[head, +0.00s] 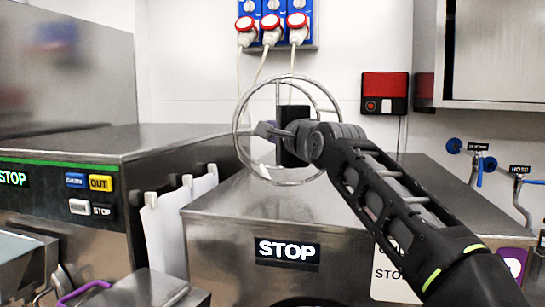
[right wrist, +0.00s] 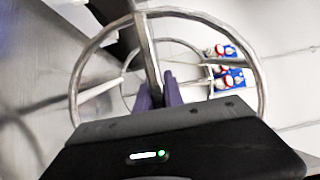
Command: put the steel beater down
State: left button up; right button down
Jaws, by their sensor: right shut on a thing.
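The steel beater is a round wire cage of metal rings and bars (head: 239,130), seen in the middle of the head view. It is held up in front of the wall, above the steel machine with the STOP panel. My right gripper (head: 270,130) is shut on the beater; the arm comes in from the lower right. In the right wrist view, the purple fingers (right wrist: 161,92) close around the beater's central bar (right wrist: 147,50), and the rings spread out on both sides. My left gripper is in neither view.
The steel machine (head: 225,215) has a bare flat top below the beater. Another machine (head: 75,145) with yellow and blue buttons stands left, white cloths (head: 165,225) between them. Red-capped plugs (head: 271,25) and a red box (head: 384,92) are on the wall. Taps (head: 478,165) are at right.

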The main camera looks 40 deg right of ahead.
jog(key=shift+r, duration=0.1)
jog(key=shift+f+b, duration=0.45)
jog(key=shift+f, duration=1.6)
jog(key=shift+f, duration=0.15)
jog(key=c, duration=1.9)
grip_release()
jog(key=shift+f, duration=0.15)
jog(key=o, duration=0.4)
jog(key=shift+o, duration=0.2)
jog(key=b+v, duration=0.4)
jog(key=v, duration=0.8)
